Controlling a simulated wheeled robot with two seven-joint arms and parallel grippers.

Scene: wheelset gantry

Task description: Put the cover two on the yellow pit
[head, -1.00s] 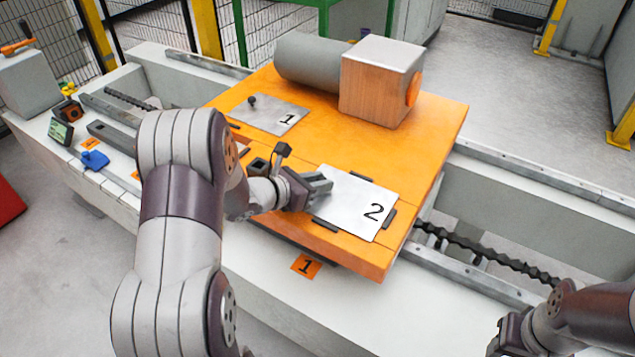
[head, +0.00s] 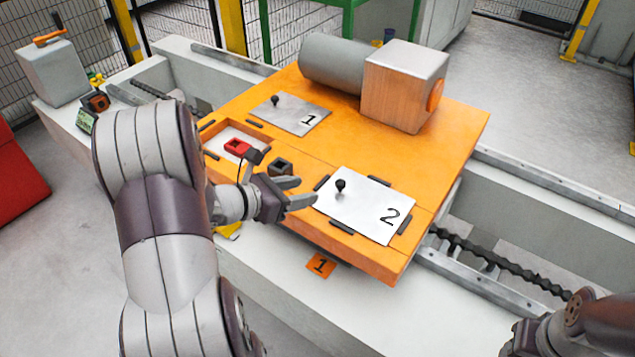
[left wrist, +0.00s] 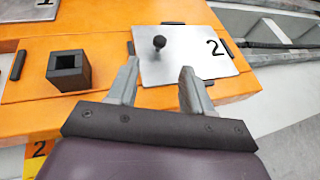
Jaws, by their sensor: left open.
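Cover two (head: 362,212) is a grey metal plate marked 2 with a black knob (head: 340,185). It lies on the orange deck at the front right, between several dark edge strips. It also shows in the left wrist view (left wrist: 185,66), ahead of the fingers. My left gripper (head: 303,195) is open and empty, just left of the cover, with the knob beyond and between its fingertips (left wrist: 158,85) in the wrist view. My right gripper (head: 510,345) shows only in part at the bottom right. Whether a yellow pit lies under cover two cannot be seen.
Cover one (head: 290,113) lies at the back left of the orange deck (head: 440,140). A grey cylinder (head: 335,62) and a wooden block (head: 405,85) stand behind. A black square socket (head: 281,168) and an open recess with a red part (head: 238,147) are near my left gripper.

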